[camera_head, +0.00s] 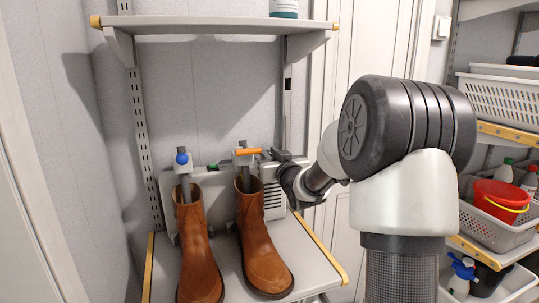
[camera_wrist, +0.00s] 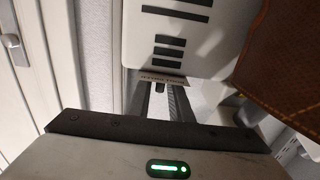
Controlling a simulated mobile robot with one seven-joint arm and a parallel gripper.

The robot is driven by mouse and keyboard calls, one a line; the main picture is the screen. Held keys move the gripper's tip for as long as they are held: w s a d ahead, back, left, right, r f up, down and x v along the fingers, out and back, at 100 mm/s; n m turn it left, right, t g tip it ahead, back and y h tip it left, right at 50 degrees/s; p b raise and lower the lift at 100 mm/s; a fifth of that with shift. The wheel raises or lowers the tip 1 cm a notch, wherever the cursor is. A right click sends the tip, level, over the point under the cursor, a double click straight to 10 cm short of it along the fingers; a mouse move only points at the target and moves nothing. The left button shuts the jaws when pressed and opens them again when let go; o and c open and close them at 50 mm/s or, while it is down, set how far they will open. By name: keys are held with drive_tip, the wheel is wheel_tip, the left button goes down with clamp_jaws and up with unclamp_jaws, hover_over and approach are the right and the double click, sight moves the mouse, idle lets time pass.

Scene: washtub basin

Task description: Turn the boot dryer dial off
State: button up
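The boot dryer (camera_head: 273,196) is a pale grey unit with slots, standing on the shelf behind two brown boots. Its upright tubes go into the left boot (camera_head: 198,255) and the right boot (camera_head: 262,248). A blue knob (camera_head: 181,158) tops the left tube and an orange lever (camera_head: 248,151) the right one. A small green spot (camera_head: 212,166) shows between them; I cannot tell which part is the dial. My gripper (camera_head: 276,155) is just right of the orange lever, near the dryer's top right. The wrist view shows the slotted casing (camera_wrist: 180,45) close by; finger spacing is unclear.
The boots stand on the lower shelf (camera_head: 315,262). An upper shelf (camera_head: 215,27) hangs above the dryer. A door is behind my arm. On the right, racks hold a white basket (camera_head: 505,99), a red bucket (camera_head: 500,199) and bottles.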

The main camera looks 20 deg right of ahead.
drive_tip(key=shift+o, duration=0.7)
drive_tip(key=shift+s, duration=0.25)
drive_tip(key=s+p, duration=0.1)
drive_tip(key=s, duration=1.6)
drive_tip(key=shift+a, duration=0.15)
